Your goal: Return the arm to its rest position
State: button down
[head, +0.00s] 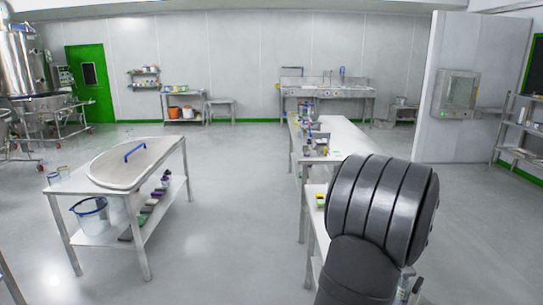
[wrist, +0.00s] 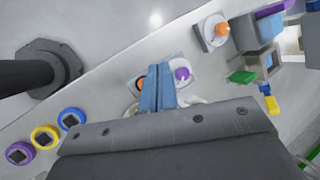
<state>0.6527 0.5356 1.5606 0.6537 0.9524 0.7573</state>
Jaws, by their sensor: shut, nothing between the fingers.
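My gripper (wrist: 158,76) shows in the wrist view as two blue fingers pressed together with nothing between them. It is over or in front of a pale worktop with small devices. An orange knob (wrist: 138,83) is just left of the fingers and a purple knob (wrist: 182,74) just right; I cannot tell the gap to them. In the head view my dark grey ribbed arm (head: 382,208) fills the lower right, in front of the long bench (head: 345,139). The gripper's fingers cannot be made out there.
In the wrist view, purple, yellow and blue ringed buttons (wrist: 45,137) lie lower left, and grey, purple and green blocks (wrist: 255,35) upper right. Open floor (head: 240,215) lies between table and bench.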

notch_tip(320, 180, up, 5)
jog(key=d+n+g+h, duration=0.2)
jog(key=d+g+h, duration=0.1)
jog(key=g, duration=0.2)
notch_tip(320, 180, down, 10)
notch_tip(320, 180, up, 6)
jog(key=shift+s+r+g, duration=0.25)
jog(key=shift+s+g, duration=0.05)
jog(key=shift+a, duration=0.15)
dwell(4.3)
